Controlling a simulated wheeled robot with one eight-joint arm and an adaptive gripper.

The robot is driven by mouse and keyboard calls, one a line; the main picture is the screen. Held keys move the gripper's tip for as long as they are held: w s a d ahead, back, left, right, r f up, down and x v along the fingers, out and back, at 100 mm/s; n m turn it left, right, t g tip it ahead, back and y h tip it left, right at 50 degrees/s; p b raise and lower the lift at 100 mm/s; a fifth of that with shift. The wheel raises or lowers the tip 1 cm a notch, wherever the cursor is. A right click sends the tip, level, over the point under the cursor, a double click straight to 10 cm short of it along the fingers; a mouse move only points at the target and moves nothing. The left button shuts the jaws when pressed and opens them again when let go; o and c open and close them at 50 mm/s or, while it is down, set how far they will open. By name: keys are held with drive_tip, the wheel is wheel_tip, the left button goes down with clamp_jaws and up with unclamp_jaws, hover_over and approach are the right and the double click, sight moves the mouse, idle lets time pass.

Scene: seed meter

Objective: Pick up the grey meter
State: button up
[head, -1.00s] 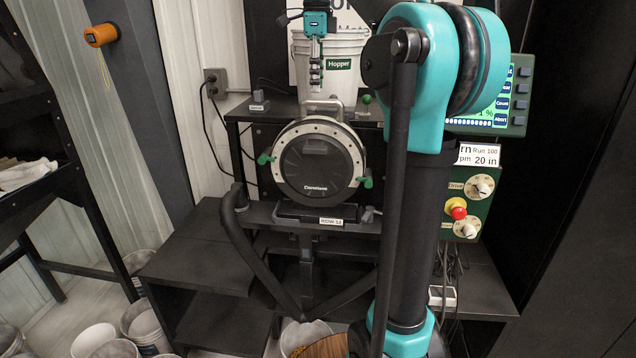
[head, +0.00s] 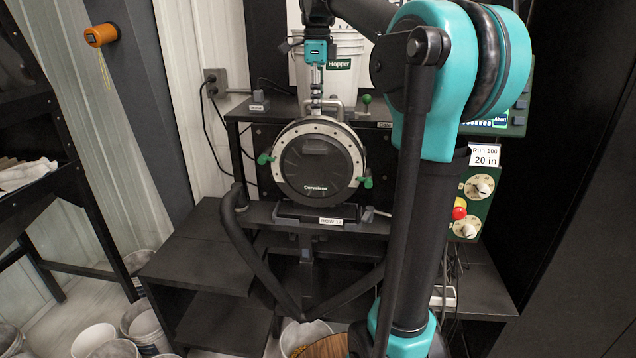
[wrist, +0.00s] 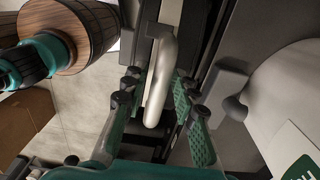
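The grey meter (head: 318,165) is a round unit with a grey metal ring, a dark face and green knobs on its sides. My gripper (head: 316,104) points down at the handle from above. In the wrist view my gripper (wrist: 158,95) is open, with the handle between its two fingers and gaps visible on both sides. The meter's body is mostly hidden in the wrist view.
A white bucket labelled Hopper (head: 349,65) stands right behind my gripper. A control box (head: 474,200) with knobs and a red button is at the right, partly behind my arm. Several buckets (head: 143,325) stand on the floor at lower left.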

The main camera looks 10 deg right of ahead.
clamp_jaws()
drive_tip(key=shift+r, duration=0.1)
idle(0.3)
